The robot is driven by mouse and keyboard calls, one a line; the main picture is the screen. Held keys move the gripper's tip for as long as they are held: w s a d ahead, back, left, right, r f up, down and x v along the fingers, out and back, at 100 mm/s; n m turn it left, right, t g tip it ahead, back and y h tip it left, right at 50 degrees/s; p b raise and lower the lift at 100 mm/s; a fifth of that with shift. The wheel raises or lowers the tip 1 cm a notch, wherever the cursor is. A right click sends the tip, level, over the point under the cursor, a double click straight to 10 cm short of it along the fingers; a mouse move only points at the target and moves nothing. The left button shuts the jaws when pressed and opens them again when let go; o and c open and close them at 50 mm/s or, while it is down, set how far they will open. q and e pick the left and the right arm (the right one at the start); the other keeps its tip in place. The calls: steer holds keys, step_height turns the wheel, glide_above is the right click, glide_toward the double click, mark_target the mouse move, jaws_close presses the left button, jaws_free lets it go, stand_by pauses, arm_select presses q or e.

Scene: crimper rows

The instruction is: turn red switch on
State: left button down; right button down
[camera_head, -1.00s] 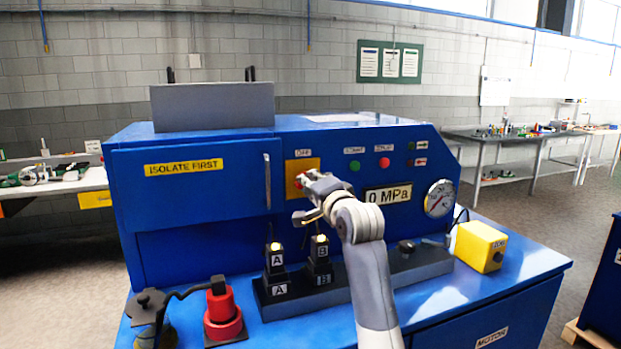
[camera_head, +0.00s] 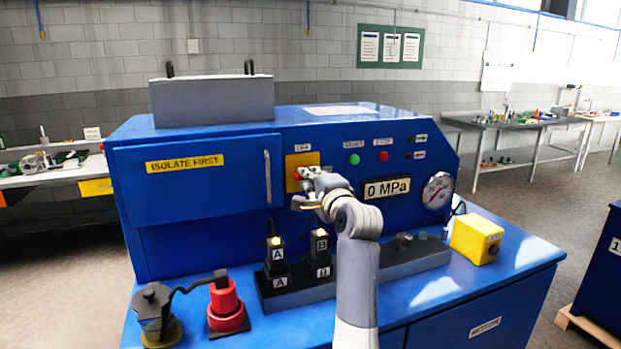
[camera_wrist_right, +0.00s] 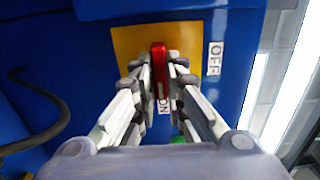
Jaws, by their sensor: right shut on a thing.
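The red switch (camera_wrist_right: 158,62) sits on a yellow plate on the blue machine's front. My right gripper (camera_wrist_right: 160,80) is shut on it, with a finger on each side of the handle. My left gripper is not in view.
A green button (camera_head: 354,159) and a red button (camera_head: 383,156) are right of the plate, above the 0 MPa display (camera_head: 387,188).

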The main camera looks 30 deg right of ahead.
steer(key=shift+f, duration=0.1)
steer(key=c, duration=1.7)
jaws_free()
steer(key=shift+o, duration=0.3)
steer(key=shift+d, duration=0.1)
steer(key=shift+s, duration=0.1)
steer(key=v, duration=1.1)
steer(key=shift+s, duration=0.4)
steer(key=shift+f, duration=0.1)
